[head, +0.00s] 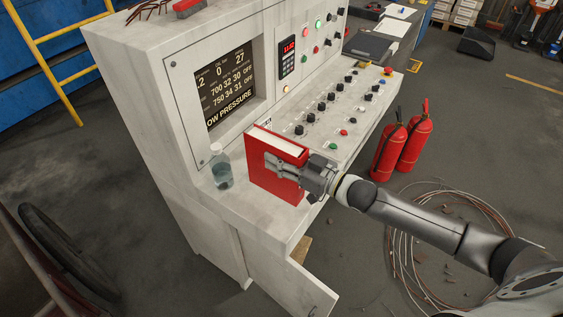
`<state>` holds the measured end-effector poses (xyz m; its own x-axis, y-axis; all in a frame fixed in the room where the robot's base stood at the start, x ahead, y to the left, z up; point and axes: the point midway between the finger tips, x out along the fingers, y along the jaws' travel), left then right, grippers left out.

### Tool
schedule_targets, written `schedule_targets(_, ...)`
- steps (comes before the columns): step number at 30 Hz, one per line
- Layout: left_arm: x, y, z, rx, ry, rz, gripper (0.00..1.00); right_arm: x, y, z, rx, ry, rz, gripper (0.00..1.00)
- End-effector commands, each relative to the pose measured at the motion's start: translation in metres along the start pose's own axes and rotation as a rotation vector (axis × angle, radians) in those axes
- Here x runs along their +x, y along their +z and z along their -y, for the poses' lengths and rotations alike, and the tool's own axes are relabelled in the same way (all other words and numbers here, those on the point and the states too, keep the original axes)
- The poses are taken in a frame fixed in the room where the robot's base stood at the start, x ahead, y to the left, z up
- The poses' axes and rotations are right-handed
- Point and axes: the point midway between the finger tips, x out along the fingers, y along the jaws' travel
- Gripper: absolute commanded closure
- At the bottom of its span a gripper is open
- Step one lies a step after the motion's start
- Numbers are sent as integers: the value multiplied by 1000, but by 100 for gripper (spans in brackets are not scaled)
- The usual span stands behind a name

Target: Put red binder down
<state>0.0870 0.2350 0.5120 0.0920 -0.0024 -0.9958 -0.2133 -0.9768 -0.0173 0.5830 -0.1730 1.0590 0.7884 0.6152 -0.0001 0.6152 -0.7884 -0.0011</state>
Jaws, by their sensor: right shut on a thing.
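The red binder (262,177) stands upright at the front left part of the white control console's ledge (265,221), its white page edges facing up. My right gripper (283,165) comes in from the right and is shut on the binder, with a finger lying across its red cover. The binder's lower edge looks at or very near the ledge surface; I cannot tell for sure whether it touches. My left gripper is out of view.
A clear bottle (222,168) stands just left of the binder. Knobs and buttons (335,105) cover the panel behind it. Two fire extinguishers (415,135) and coiled wire (425,225) are on the floor at right. A cabinet door (285,281) hangs open below.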

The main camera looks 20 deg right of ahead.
Motion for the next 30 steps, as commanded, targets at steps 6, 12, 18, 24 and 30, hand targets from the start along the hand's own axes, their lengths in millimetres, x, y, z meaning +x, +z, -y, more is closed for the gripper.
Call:
schedule_targets(6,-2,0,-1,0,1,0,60,3,7,-8,-2,-1,-5,100)
schedule_targets(12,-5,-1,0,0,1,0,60,4,32,-8,1,-1,-5,100)
schedule_targets(18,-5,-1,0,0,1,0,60,3,38,-8,-1,-2,-6,100)
schedule_targets(24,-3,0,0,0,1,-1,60,3,40,-8,-1,-2,-6,100)
schedule_targets(30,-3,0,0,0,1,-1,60,2,43,-8,0,-1,0,43)
